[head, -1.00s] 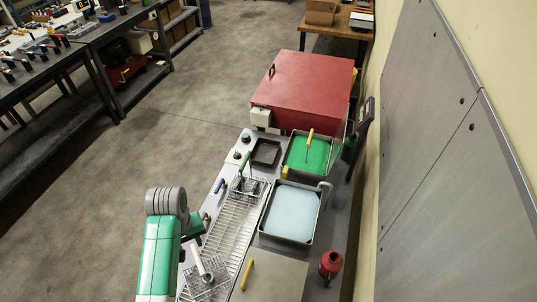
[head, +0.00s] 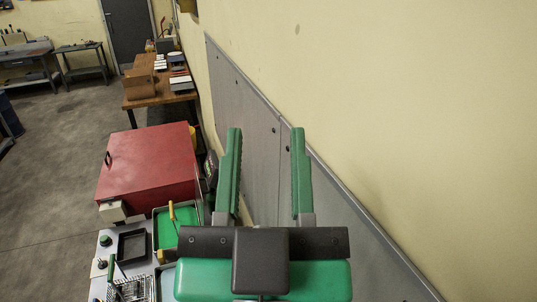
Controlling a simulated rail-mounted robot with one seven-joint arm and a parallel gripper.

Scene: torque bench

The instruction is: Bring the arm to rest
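A red lidded box (head: 148,168) stands on the bench at left. Near it are a green-filled tray (head: 170,238), a black square tray (head: 132,246) and a wire basket (head: 128,290). The grey wall panel (head: 255,140) runs along the right. A wooden table (head: 150,97) stands behind.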

